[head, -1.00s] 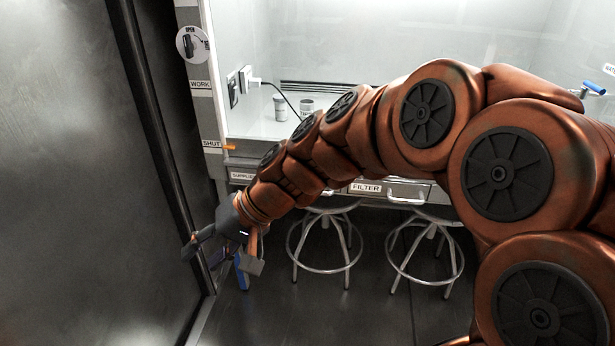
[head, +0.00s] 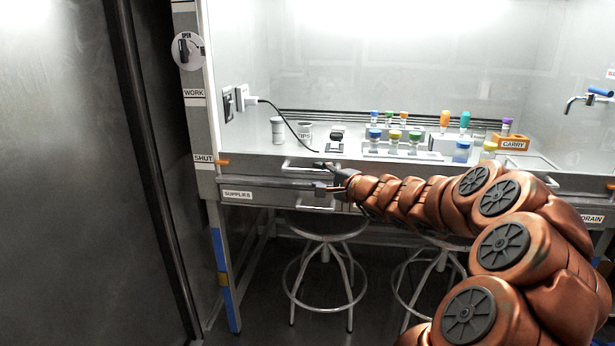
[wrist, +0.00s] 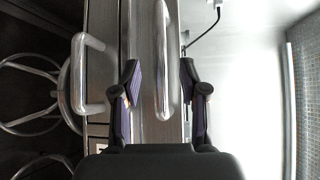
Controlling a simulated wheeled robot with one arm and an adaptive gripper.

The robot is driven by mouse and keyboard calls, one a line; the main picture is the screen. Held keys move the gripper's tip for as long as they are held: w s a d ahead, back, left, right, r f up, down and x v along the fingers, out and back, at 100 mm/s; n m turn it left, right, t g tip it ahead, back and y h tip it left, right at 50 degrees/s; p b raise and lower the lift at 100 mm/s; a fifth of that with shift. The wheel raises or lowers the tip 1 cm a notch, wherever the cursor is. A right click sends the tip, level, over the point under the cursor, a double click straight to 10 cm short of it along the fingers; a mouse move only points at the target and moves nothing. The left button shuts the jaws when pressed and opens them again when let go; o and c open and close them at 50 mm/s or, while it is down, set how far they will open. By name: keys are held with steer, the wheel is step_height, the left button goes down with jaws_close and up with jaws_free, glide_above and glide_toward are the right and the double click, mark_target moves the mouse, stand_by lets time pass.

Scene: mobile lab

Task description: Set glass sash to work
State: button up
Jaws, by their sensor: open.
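The glass sash (head: 250,161) covers the front of the hood. Its bottom rail is down, and the orange pointer (head: 222,162) on the left post is level with the SHUT label (head: 204,159). The WORK label (head: 194,93) is higher on the post. The chrome sash handle (head: 297,165) is on the rail and also shows in the wrist view (wrist: 162,60). My gripper (head: 322,177) is open in front of the rail. In the wrist view the handle lies between my two fingers (wrist: 159,75), with gaps on both sides; I cannot tell the depth.
The SUPPLIES drawer (head: 262,195) is just below, its bar handle (wrist: 85,75) left of my fingers. Stools (head: 325,265) stand underneath. Bottles and a CARRY rack (head: 510,143) are behind the glass. A dark metal panel (head: 70,180) stands at left.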

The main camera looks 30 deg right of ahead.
mark_target(309, 173)
steer(key=shift+w+a+f, duration=0.1)
steer(key=shift+w+f, duration=0.05)
steer(key=shift+w, duration=0.9)
steer(key=shift+w+a+f, duration=0.15)
steer(key=shift+w+f, duration=0.05)
steer(key=shift+w, duration=0.8)
steer(key=shift+w+a+f, duration=0.1)
steer(key=shift+w+f, duration=0.05)
steer(key=shift+w, duration=0.9)
jaws_close()
